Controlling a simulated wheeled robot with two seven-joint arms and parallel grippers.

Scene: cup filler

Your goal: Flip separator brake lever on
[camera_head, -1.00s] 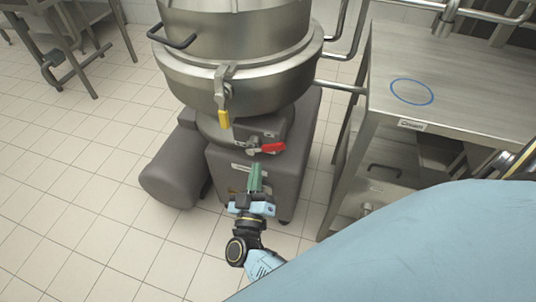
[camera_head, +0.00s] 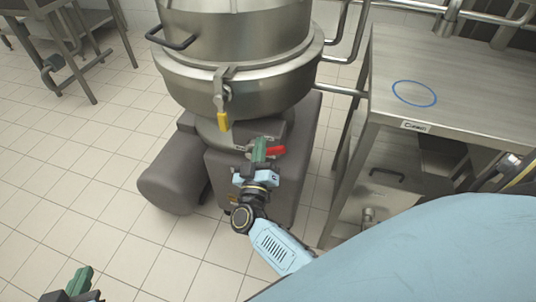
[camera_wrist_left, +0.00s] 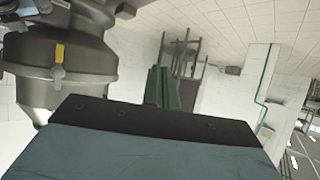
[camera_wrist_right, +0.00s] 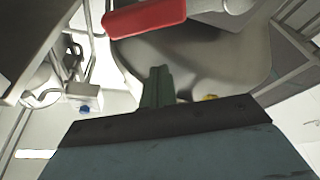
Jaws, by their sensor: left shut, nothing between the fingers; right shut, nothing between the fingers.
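The red brake lever (camera_head: 275,151) sits on the front of the separator's grey base, below the steel bowl. In the right wrist view the red lever (camera_wrist_right: 146,18) lies across the top of the picture. My right gripper (camera_head: 260,147) is shut and empty, with its green fingertips just left of the lever, partly hiding its mount. Whether they touch it I cannot tell. The fingers also show in the right wrist view (camera_wrist_right: 158,85). My left gripper (camera_head: 82,279) is shut and empty at the lower left, away from the machine. Its fingers also show in the left wrist view (camera_wrist_left: 162,86).
A grey motor cylinder (camera_head: 170,174) lies left of the base. A steel table (camera_head: 465,75) with a blue circle (camera_head: 414,93) stands right.

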